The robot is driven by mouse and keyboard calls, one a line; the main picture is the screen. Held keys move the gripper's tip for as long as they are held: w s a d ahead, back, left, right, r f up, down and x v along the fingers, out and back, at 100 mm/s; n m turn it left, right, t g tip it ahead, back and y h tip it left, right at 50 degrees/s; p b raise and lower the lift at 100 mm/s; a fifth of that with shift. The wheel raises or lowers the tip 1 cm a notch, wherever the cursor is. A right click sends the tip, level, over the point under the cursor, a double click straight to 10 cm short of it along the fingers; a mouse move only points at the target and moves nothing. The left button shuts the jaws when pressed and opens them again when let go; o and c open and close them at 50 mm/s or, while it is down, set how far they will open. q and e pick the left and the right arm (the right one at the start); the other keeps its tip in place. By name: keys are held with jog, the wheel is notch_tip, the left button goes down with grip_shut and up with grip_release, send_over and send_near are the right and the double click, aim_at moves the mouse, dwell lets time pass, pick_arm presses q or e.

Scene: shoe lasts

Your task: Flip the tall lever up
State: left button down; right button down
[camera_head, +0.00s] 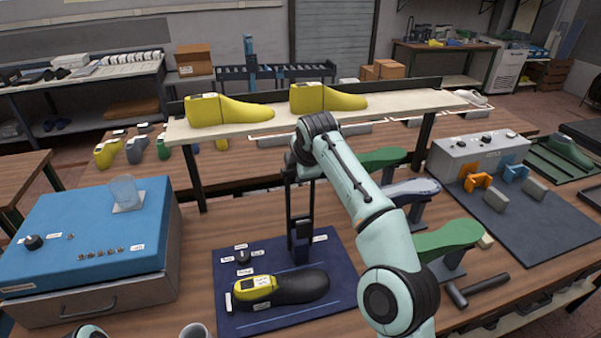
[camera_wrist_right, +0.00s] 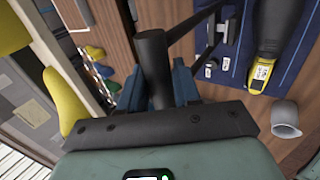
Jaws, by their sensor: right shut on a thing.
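The tall lever (camera_head: 291,215) is a black two-bar frame on a dark blue mat (camera_head: 228,262). Its bars stand roughly upright from a low base up to my right wrist. In the right wrist view its dark round handle (camera_wrist_right: 152,55) lies between the blue fingers of my right gripper (camera_wrist_right: 157,88), which is shut on it. In the head view the gripper is mostly hidden behind my own wrist at the lever's top. A black shoe last (camera_head: 300,287) with a yellow top lies on the mat in front of the lever. My left gripper is not in view.
A raised shelf (camera_head: 400,101) with two yellow lasts (camera_head: 230,110) spans behind the lever. Green lasts (camera_head: 450,237) on stands are to the right. A grey cup (camera_head: 195,331) stands at the front edge.

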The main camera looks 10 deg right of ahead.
jog(key=shift+w+r, duration=0.1)
jog(key=shift+r, duration=0.1)
jog(key=shift+r, duration=0.1)
dwell(0.4)
jog(key=c, duration=0.9)
grip_release()
jog(key=shift+c, duration=0.2)
jog(key=shift+w+f, duration=0.25)
jog(key=v, duration=0.7)
jog(key=shift+r, duration=0.35)
jog(key=shift+d, duration=0.1)
